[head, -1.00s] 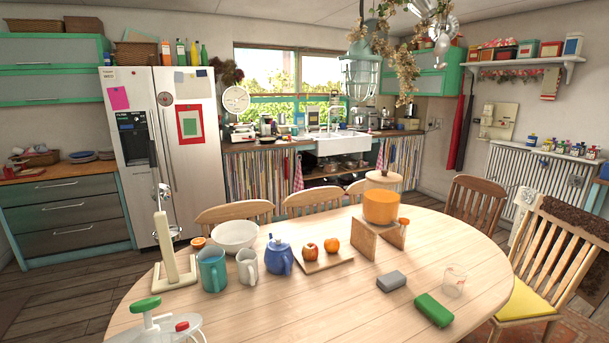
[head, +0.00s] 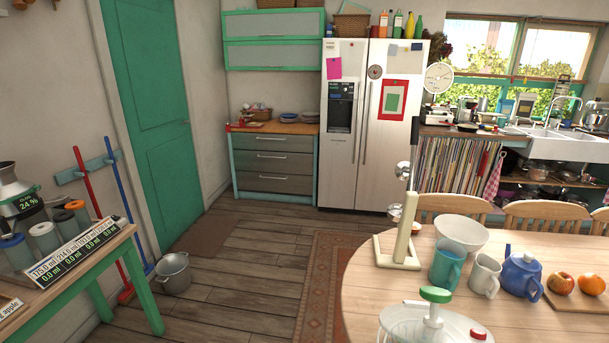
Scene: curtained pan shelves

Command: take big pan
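Neither of my grippers shows in the head view. The striped curtain (head: 453,168) hangs under the counter right of the fridge. Right of it, below the white sink (head: 562,146), an open shelf holds dark and metal pans (head: 537,172). They are small and partly in shadow, and I cannot tell which is the big pan. The chairs hide the lower part of that shelf. A grey metal pot (head: 173,272) with handles stands on the floor at the left.
The round wooden table (head: 365,305), with jugs, a bowl and fruit, fills the lower right. Chairs (head: 546,214) stand between it and the sink. A green-legged table (head: 75,268) with jars is at the left.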

